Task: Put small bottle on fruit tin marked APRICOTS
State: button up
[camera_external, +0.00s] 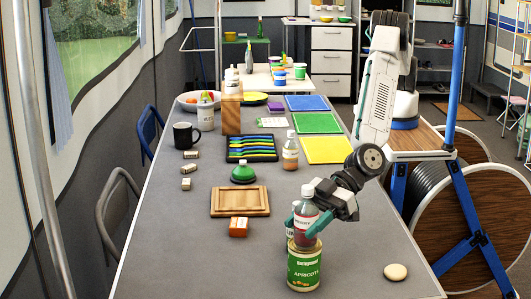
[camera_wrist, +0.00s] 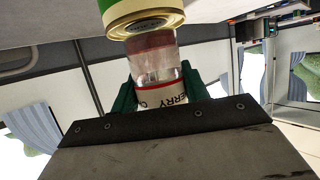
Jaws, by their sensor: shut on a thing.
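The small bottle (camera_external: 305,218) has a pale cap and a red label. It is upright above the green fruit tin marked APRICOTS (camera_external: 304,270). My gripper (camera_external: 308,224) is shut on the bottle, with teal fingers on either side of it. The wrist view is upside down and shows the bottle (camera_wrist: 158,68), with a label reading partly "ERRY", between the fingers. The tin's metal rim (camera_wrist: 146,24) appears right at the bottle's base. I cannot tell whether they touch.
An orange-brown box (camera_external: 239,227) and a wooden tray (camera_external: 240,201) lie to the left. A round cream object (camera_external: 395,271) lies at the right front. A green-topped item (camera_external: 243,173), a mug (camera_external: 186,135) and another bottle (camera_external: 290,150) stand farther back. The table's front left is clear.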

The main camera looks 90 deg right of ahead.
jog(key=shift+f, duration=0.1)
jog(key=o, duration=1)
